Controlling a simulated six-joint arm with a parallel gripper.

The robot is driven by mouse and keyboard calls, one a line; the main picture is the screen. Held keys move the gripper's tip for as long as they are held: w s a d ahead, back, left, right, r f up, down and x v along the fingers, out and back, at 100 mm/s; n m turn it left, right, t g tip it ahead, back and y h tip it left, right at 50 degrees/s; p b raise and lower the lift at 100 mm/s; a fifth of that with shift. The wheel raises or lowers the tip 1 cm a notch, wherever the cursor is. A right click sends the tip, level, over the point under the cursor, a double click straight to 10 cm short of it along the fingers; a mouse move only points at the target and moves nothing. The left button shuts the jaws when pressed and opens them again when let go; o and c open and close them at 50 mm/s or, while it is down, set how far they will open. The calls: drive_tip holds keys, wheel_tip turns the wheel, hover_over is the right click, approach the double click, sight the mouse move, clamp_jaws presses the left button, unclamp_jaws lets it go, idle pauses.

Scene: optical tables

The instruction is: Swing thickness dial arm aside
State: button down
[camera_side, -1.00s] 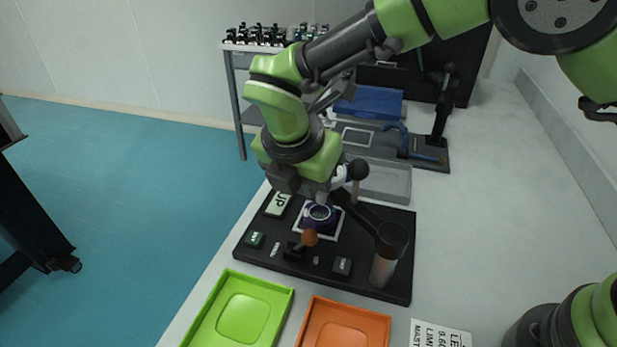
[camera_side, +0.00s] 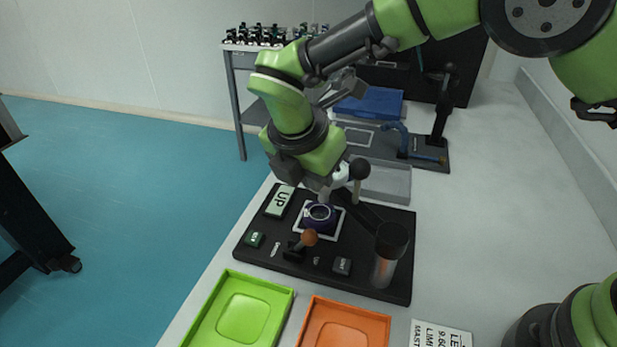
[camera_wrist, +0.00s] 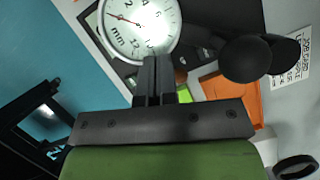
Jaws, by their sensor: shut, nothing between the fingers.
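The dial arm reaches from a silver post with a dark cap (camera_side: 391,240) at the board's right toward my gripper. A black ball knob (camera_side: 359,169) stands up near its far end. In the wrist view, the white dial face (camera_wrist: 140,25), marked mm, is close behind my fingertips, with a bright glare on it. A large black round part (camera_wrist: 246,59) beside it looks like the knob. My gripper (camera_side: 325,193) is shut and empty, left of the knob in the side view. The fingertips (camera_wrist: 155,66) overlap the dial's lower edge; contact cannot be told.
A green tray (camera_side: 212,322) and an orange tray (camera_side: 315,335) lie in front. A grey tray (camera_side: 393,181) and blue-handled tool (camera_side: 403,138) are behind.

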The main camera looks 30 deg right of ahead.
drive_tip(key=shift+w+d+m+g, duration=0.15)
drive_tip(key=shift+w+d+m, duration=0.05)
drive_tip(key=shift+d+m, duration=0.3)
drive_tip(key=shift+w+d+m+g, duration=0.15)
drive_tip(key=shift+d+m, duration=0.25)
drive_tip(key=shift+d, duration=0.1)
drive_tip(key=s+d+m+g, duration=0.1)
drive_tip(key=d+m+g, duration=0.2)
drive_tip(key=d+m, duration=0.6)
drive_tip(key=shift+s+d+g, duration=0.3)
drive_tip(key=shift+d, duration=0.15)
drive_tip(key=v, duration=1)
drive_tip(key=shift+d, duration=0.1)
